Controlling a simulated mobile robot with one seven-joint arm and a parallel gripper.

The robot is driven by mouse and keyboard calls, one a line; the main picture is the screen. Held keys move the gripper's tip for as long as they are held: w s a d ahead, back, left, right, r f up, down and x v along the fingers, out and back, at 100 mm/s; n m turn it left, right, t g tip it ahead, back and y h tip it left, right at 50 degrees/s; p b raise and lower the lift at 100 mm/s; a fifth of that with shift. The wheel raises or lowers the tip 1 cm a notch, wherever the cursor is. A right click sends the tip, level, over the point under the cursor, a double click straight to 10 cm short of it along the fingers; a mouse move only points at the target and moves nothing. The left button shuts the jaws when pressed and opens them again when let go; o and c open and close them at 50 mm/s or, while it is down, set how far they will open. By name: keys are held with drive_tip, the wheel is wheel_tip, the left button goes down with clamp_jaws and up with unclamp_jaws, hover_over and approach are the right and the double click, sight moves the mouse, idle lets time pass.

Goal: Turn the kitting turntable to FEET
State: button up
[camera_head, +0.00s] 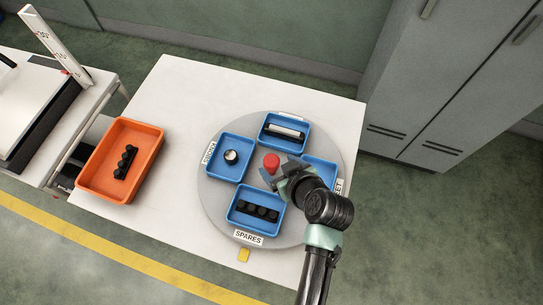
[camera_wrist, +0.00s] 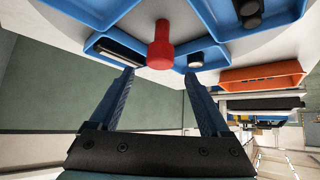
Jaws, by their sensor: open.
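The grey round turntable (camera_head: 212,203) lies on the white table, with a red knob (camera_head: 271,160) at its centre. The SPARES label (camera_head: 248,239) is at the front, beside a yellow marker (camera_head: 243,255) on the table. The right label (camera_head: 339,187) is partly hidden by my arm, and the left label (camera_head: 209,152) is too small to read surely. My gripper (camera_head: 279,177) is at the red knob. In the wrist view the open fingers (camera_wrist: 159,73) point towards the red knob (camera_wrist: 160,48), with nothing held; I cannot tell whether they touch it.
Blue bins sit on the turntable: front (camera_head: 233,212) with several black pieces, left (camera_head: 231,140) with a round piece, back (camera_head: 263,139) with a pale bar, right (camera_head: 320,160) partly hidden. An orange bin (camera_head: 95,178) stands left. Grey cabinets (camera_head: 400,80) stand behind right.

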sight(272, 161)
drive_tip(key=shift+x, duration=2.9)
clamp_jaws()
